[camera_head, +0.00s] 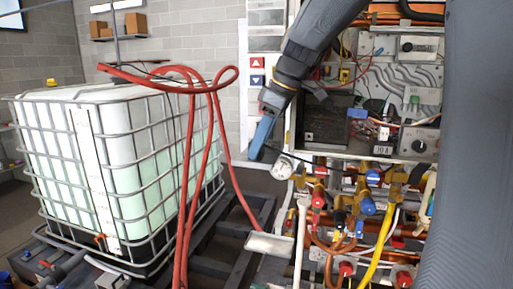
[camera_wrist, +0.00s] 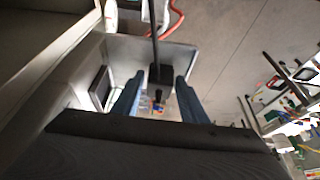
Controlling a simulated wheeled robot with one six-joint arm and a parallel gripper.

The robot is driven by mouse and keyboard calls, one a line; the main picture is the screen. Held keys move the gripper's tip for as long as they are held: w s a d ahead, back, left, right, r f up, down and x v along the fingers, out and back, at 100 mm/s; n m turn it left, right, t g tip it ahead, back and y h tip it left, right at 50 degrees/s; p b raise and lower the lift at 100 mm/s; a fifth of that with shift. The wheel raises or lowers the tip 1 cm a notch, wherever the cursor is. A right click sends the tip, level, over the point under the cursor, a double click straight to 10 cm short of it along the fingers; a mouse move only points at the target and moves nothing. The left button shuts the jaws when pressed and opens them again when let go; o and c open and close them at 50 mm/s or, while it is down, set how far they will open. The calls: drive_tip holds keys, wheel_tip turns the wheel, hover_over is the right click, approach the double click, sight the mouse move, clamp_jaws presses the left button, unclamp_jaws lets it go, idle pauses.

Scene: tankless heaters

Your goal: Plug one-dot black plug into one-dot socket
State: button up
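The black plug (camera_wrist: 160,75) shows in the wrist view between my blue fingertips, with its dark cable (camera_wrist: 155,35) running up the picture. A small dark piece sticks out below it. My gripper (camera_wrist: 160,80) has its fingers apart. A narrow gap seems to show on the left of the plug. I cannot tell whether the right finger touches it. In the head view my gripper (camera_head: 262,140) points down just left of the cabinet, and a thin dark line runs right from it. I cannot make out dots on the plug or identify the one-dot socket.
The open cabinet (camera_head: 408,150) with electrical parts stands right of my gripper. A gauge (camera_head: 284,167), valves and pipes sit below it. A caged white tank (camera_head: 120,165) with red hoses (camera_head: 188,150) stands on the left. A grey tray-like surface (camera_wrist: 185,55) lies behind the plug.

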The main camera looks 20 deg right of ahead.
drive_tip(key=c, duration=0.8)
drive_tip(key=shift+o, duration=0.2)
drive_tip(key=shift+r, duration=0.1)
